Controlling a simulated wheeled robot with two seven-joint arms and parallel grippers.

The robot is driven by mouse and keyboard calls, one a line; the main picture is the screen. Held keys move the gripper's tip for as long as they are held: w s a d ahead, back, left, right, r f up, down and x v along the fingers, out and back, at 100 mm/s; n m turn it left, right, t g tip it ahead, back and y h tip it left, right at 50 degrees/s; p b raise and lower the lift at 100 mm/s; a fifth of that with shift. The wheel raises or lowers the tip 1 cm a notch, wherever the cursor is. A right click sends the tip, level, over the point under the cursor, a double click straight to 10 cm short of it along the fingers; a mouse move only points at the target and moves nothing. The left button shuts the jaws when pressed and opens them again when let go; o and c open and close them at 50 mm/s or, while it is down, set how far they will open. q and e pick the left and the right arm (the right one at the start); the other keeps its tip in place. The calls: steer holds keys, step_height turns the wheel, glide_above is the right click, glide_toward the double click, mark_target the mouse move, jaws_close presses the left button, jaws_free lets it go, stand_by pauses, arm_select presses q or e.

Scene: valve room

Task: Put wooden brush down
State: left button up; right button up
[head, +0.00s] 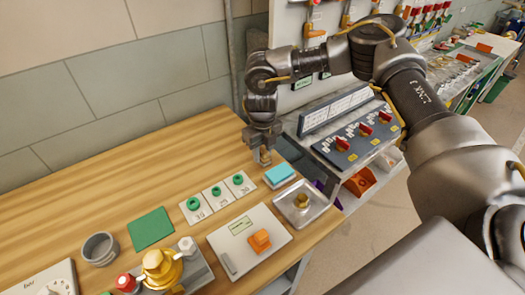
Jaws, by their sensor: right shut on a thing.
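My right gripper (263,158) points down over the wooden workbench (180,150), near its back right edge. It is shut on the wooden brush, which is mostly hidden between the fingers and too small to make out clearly. The gripper is just behind and left of a light blue block (280,173) on a small pale tray. I cannot tell whether the brush touches the bench top. My left gripper is not in view.
A square metal dish (301,203) with a brass knob, white cards with green rings (218,191), a panel with an orange knob (259,241), a green mat (150,228) and a grey cup (100,249) stand nearby. A red-knobbed console (350,145) is at right. The bench's back left is clear.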

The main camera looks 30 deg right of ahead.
mark_target(262, 150)
steer(key=shift+f, duration=0.2)
steer(key=o, duration=0.9)
steer(key=shift+o, duration=0.2)
steer(key=shift+r, duration=0.15)
step_height(262, 150, up, 12)
steer(key=b, duration=0.1)
